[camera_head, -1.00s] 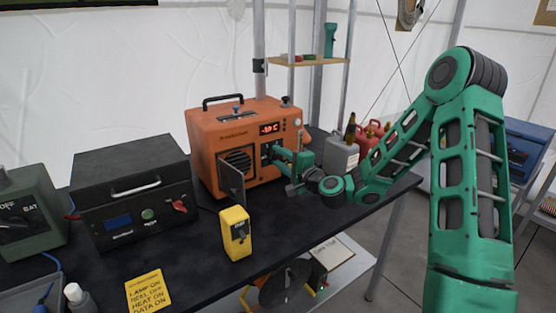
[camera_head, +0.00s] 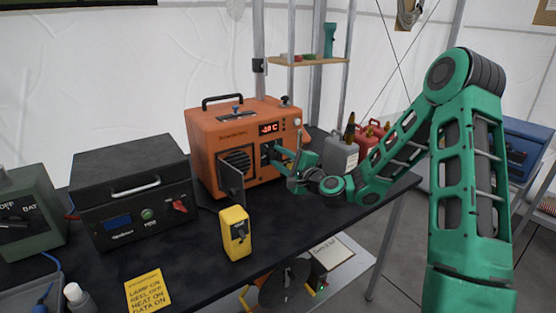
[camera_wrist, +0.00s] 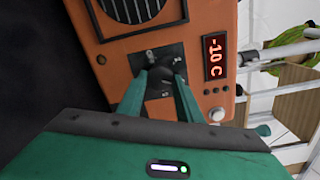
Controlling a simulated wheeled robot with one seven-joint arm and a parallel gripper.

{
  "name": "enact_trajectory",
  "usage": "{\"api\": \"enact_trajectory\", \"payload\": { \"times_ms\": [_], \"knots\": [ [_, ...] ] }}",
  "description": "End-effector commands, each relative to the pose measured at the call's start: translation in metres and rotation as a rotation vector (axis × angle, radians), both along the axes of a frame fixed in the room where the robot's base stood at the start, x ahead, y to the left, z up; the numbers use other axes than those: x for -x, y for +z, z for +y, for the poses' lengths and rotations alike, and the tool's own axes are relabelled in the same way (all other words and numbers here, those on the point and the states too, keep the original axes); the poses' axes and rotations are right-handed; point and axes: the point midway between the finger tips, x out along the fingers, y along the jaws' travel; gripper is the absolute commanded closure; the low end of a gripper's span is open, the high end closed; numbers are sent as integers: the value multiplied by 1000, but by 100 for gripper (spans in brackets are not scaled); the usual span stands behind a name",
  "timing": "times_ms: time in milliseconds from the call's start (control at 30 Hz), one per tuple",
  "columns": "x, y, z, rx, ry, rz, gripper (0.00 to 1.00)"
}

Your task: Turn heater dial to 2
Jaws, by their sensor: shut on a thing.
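The orange heater (camera_head: 228,130) stands on the black table, with a lit red display (camera_head: 270,128) on its front. In the wrist view the display (camera_wrist: 215,58) shows sideways and seems to read -10 C. The black heater dial (camera_wrist: 166,72) sits on a dark plate with small marks around it, too small to read surely. My gripper (camera_wrist: 161,76) is shut on the dial, one green finger on each side. In the head view my gripper (camera_head: 274,153) reaches the heater front from the right and hides the dial.
A grey flap (camera_head: 231,184) stands out from the heater front. A yellow switch box (camera_head: 236,234), a black unit (camera_head: 133,187) and a yellow note (camera_head: 147,291) are on the table. Grey (camera_head: 341,154) and red cans stand right of the heater, behind my arm.

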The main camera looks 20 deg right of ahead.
Motion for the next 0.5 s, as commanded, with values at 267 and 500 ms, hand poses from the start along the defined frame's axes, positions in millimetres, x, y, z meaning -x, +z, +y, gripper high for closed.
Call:
{"api": "enact_trajectory", "payload": {
  "times_ms": [267, 500],
  "knots": [
    [1, -4, -2, 4, -3, 7, 49],
    [3, -2, -2, 2, -2, 3, 49]
  ]
}}
